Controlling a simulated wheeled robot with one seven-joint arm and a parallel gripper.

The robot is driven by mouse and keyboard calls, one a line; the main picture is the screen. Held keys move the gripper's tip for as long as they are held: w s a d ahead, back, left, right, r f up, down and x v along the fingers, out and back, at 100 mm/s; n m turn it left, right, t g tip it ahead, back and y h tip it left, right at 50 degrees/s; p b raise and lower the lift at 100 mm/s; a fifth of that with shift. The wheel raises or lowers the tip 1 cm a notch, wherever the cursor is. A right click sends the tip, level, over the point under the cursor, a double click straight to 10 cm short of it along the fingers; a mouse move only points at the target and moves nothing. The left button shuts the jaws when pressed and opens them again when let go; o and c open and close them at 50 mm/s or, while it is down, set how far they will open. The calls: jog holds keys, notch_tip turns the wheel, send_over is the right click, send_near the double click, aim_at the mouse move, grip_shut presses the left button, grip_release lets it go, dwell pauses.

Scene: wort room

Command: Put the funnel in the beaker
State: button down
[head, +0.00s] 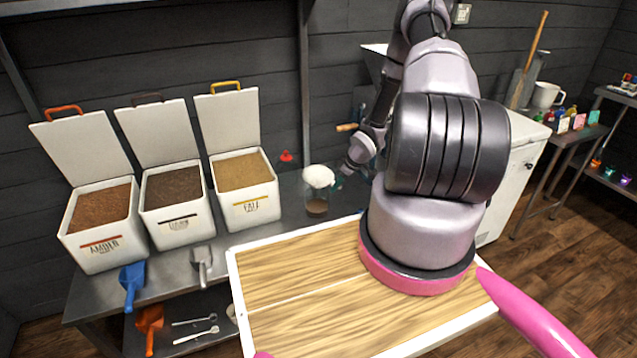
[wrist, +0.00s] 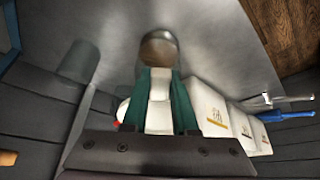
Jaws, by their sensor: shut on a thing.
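The white funnel (head: 319,176) shows in the head view at the top of a clear beaker (head: 317,206) with brown contents, on the metal bench. I cannot tell whether the funnel touches the beaker or how far it sits inside. My gripper, with teal fingers, is shut on the white funnel (wrist: 159,88) in the wrist view; its fingertips (wrist: 160,74) point toward the beaker (wrist: 158,46), which shows just beyond them. In the head view my arm hides most of the gripper.
Three open white grain bins (head: 244,205) stand left of the beaker. A small red-topped object (head: 286,156) is behind it. A blue scoop (head: 132,284) and a grey scoop (head: 202,262) lie at the bench front. A wooden tray with white rim (head: 238,300) is in the foreground.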

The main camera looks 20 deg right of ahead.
jog(key=shift+r, duration=2.9)
jog(key=shift+w, duration=0.1)
